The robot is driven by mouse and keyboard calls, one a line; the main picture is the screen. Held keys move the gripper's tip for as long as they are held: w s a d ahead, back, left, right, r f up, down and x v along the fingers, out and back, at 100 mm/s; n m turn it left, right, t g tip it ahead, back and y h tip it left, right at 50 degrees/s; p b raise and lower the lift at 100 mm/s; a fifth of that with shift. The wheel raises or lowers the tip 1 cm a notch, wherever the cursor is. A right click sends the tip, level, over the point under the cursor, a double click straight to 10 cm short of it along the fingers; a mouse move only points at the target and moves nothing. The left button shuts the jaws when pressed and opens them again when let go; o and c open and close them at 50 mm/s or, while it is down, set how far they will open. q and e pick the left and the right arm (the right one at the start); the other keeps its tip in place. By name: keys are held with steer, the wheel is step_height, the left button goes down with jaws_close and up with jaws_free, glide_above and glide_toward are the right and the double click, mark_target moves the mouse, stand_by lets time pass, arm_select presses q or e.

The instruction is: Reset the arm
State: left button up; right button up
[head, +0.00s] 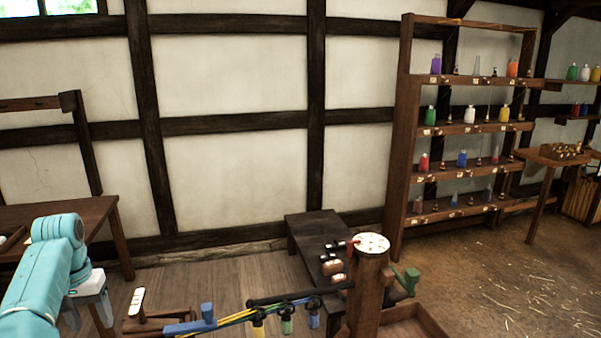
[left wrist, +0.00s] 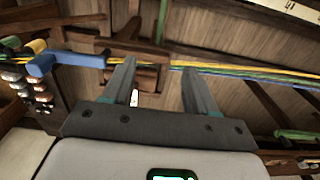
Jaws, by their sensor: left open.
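My left arm, teal, comes in from the left edge of the head view. Its gripper (head: 89,312) hangs at the lower left, pointing down, beside a small wooden stand with a white-topped piece (head: 137,301). In the left wrist view the gripper (left wrist: 160,84) has its two grey fingers spread wide apart, with nothing held between them. Yellow, green and blue strands (left wrist: 240,70) run across behind the fingers. I cannot tell how far they are from the fingertips. My right gripper is in neither view.
A low dark bench (head: 308,225) stands behind. Shelves of coloured bottles (head: 405,140) stand at the right. A table (head: 85,209) is at the left.

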arm_select(q)
steer(key=w+d+f+m+h, duration=0.1)
steer(key=d+f, duration=0.4)
steer(key=f, duration=0.3)
steer(key=w+d+f+m+b, duration=0.1)
steer(key=d+f, duration=0.3)
steer(key=f, duration=0.3)
steer(key=w+d+f+h, duration=0.1)
steer(key=w+d+f, duration=0.1)
steer(key=d+f, duration=0.45)
steer(key=s+d+f+h, duration=0.1)
steer(key=s+d+f, duration=0.55)
steer(key=f, duration=0.35)
steer(key=s+d+f, duration=0.2)
steer(key=s+d, duration=0.2)
steer(key=s, duration=0.3)
steer(key=s+d+f+b, duration=0.1)
steer(key=s+d, duration=0.3)
steer(key=s, duration=0.4)
steer(key=s+d+f+h+b, duration=0.1)
steer(key=s+d, duration=0.3)
steer(key=s, duration=0.4)
steer(key=shift+s+f+n, duration=0.2)
steer(key=shift+f+n, duration=0.1)
steer(key=shift+f, duration=0.5)
